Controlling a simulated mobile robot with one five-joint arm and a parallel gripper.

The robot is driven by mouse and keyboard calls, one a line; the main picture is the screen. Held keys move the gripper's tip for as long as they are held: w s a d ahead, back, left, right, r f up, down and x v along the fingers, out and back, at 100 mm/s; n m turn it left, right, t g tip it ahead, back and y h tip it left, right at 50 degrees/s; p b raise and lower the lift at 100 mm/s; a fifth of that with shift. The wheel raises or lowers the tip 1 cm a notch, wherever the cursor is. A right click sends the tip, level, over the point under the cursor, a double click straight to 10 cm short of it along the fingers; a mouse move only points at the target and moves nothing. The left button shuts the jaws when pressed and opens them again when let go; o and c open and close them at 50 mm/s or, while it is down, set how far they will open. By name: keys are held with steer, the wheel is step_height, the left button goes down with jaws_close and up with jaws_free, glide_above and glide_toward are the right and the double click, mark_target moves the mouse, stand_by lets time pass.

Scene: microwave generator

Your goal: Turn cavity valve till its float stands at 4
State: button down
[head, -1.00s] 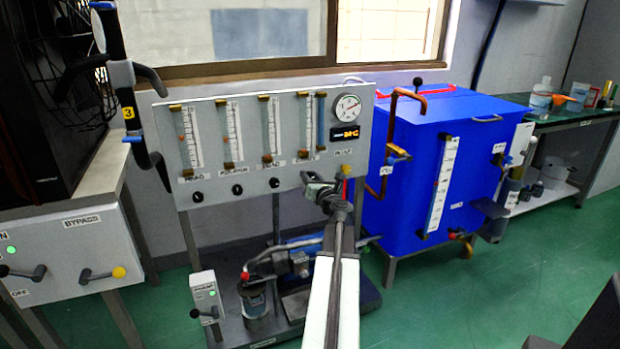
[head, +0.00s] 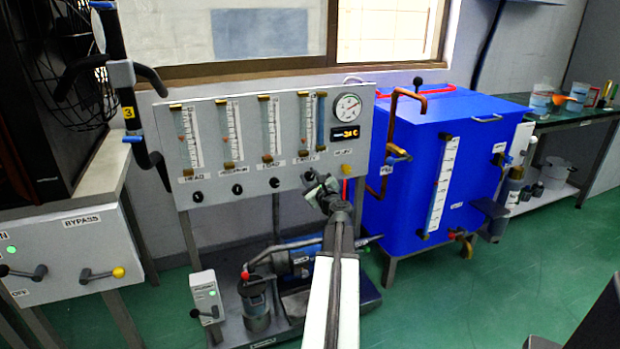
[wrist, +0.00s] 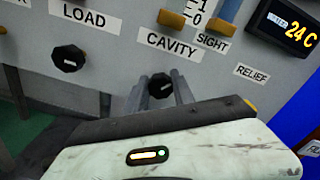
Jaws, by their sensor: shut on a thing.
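The cavity valve is a black knob (wrist: 161,86) under the CAVITY label (wrist: 169,45) in the wrist view. My gripper (wrist: 160,91) is shut on it, with one finger on each side. A pale line shows on the knob's face. In the head view my gripper (head: 315,184) is at the lower right of the panel and hides the knob. The cavity float tube (head: 303,122) stands above it, second from the right. Its float is too small to read there. The wrist view shows only the scale's low end (wrist: 198,12), near 0 and 1.
The load knob (wrist: 70,58) is left of my gripper. The panel (head: 225,192) also carries other tubes, knobs, a round dial (head: 347,107) and an orange display (wrist: 287,30). A blue tank (head: 410,190) stands close on the right. Pump gear (head: 290,262) sits below.

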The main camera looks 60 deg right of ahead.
steer(key=shift+n, duration=0.7)
steer(key=c, duration=1.1)
jaws_free()
steer(key=shift+o, duration=0.2)
steer(key=v, duration=0.8)
steer(key=shift+d, duration=0.1)
